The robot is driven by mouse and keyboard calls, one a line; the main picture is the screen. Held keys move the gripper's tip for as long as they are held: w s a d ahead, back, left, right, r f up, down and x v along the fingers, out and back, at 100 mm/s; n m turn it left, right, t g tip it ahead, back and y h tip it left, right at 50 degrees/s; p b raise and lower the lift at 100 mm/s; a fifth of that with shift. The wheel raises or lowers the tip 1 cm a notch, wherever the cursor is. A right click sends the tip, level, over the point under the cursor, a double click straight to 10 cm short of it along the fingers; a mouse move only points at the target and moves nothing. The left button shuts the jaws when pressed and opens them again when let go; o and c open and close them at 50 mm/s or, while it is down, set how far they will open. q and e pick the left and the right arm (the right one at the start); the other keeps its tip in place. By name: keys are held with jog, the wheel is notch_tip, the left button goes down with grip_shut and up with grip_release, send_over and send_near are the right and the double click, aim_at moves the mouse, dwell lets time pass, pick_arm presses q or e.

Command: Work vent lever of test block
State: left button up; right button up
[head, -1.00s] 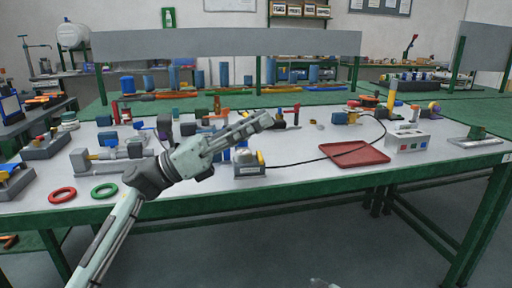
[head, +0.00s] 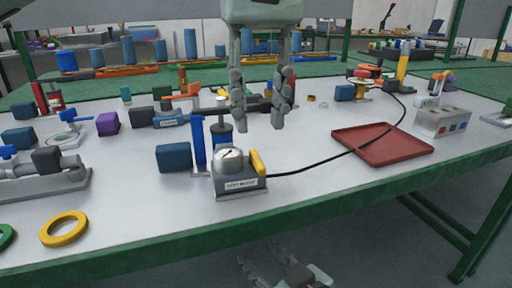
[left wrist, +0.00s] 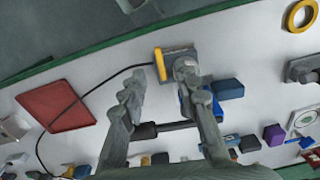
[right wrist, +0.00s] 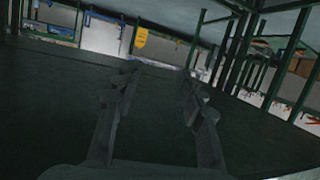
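The test block (head: 240,188) is a grey box with a domed gauge on top and a label on its front, near the bench's front edge. Its yellow vent lever (head: 258,162) stands upright on the right side. In the left wrist view the lever (left wrist: 160,65) and block (left wrist: 178,58) lie beyond the fingertips. My left gripper (head: 259,120) points down, open and empty, above the bench; it appears apart from the lever. In the left wrist view its fingers (left wrist: 160,88) are spread. My right gripper (head: 256,252) hangs low before the bench, open and empty (right wrist: 158,78).
A black hose (head: 330,160) runs from the block past a red tray (head: 382,144). A blue post (head: 198,138) and blue block (head: 173,157) stand close left of the test block. A yellow ring (head: 64,229) lies at front left. The bench's front is clear right of the block.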

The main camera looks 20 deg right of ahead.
aim_at(260, 163)
pick_arm(q)
notch_tip(260, 163, down, 6)
jog(key=shift+f+b, duration=0.2)
jog(key=shift+b, duration=0.25)
pick_arm(e)
jog(key=a+r, duration=0.1)
jog(key=r+t+y, duration=0.1)
jog(key=r, duration=0.1)
jog(key=a+r+t, duration=0.1)
jog(key=r, duration=0.1)
jog(key=shift+w+a+y, duration=0.25)
jog(key=shift+a+y, duration=0.1)
jog(key=shift+y, duration=0.05)
pick_arm(q)
grip_shut()
